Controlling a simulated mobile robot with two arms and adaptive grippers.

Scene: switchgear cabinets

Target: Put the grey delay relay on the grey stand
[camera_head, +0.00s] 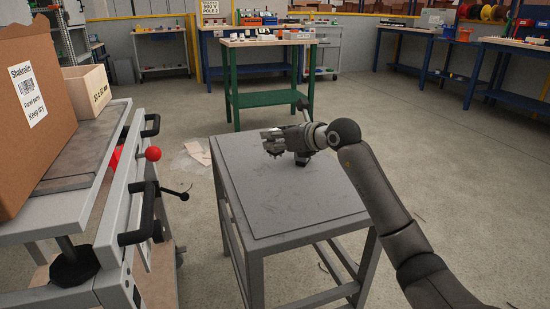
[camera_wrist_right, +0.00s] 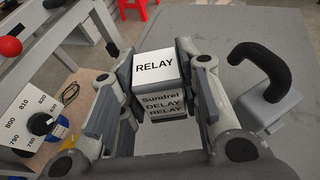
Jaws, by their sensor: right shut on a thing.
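The grey delay relay (camera_wrist_right: 158,72) is a small block with a white top label reading "RELAY" and "Sundrel DELAY RELAY" on its side. In the right wrist view it sits between the two fingers of my right gripper (camera_wrist_right: 158,98), which is shut on it. In the head view my right gripper (camera_head: 272,142) is over the far part of the grey stand (camera_head: 285,205), and the relay is hard to make out there. I cannot tell whether the relay touches the stand. My left gripper is not in view.
A black curved handle on a grey block (camera_wrist_right: 264,75) is to the right of the relay in the right wrist view. A cart (camera_head: 110,215) with a cardboard box (camera_head: 35,110) stands left. A green table (camera_head: 268,98) is behind. The stand's near top is clear.

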